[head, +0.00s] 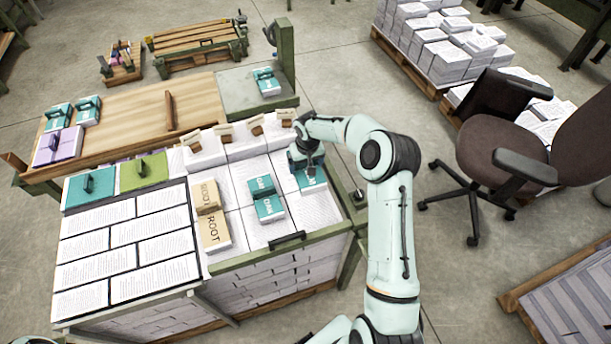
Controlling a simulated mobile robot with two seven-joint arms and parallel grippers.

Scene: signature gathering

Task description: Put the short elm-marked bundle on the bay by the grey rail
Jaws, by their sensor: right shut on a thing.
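My right gripper (308,164) reaches down over the right end of the paper-stacked bench and is shut on a teal-labelled bundle (315,182). Its marking is partly covered by the gripper, but the visible letters look like the end of ELM. The bundle is at or just above the white paper stacks; I cannot tell whether it touches them. Other teal-labelled bundles (266,200) lie to its left, their marking reading like OAK. I cannot make out for certain which surface is the grey rail. My left gripper is not in view.
Tan ROOT bundles (213,231) lie further left. A wooden table (130,120) with an upright divider (170,110) carries teal and purple bundles at its left end. A grey-green stand (250,105) holds another teal bundle. An office chair (500,150) stands at right.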

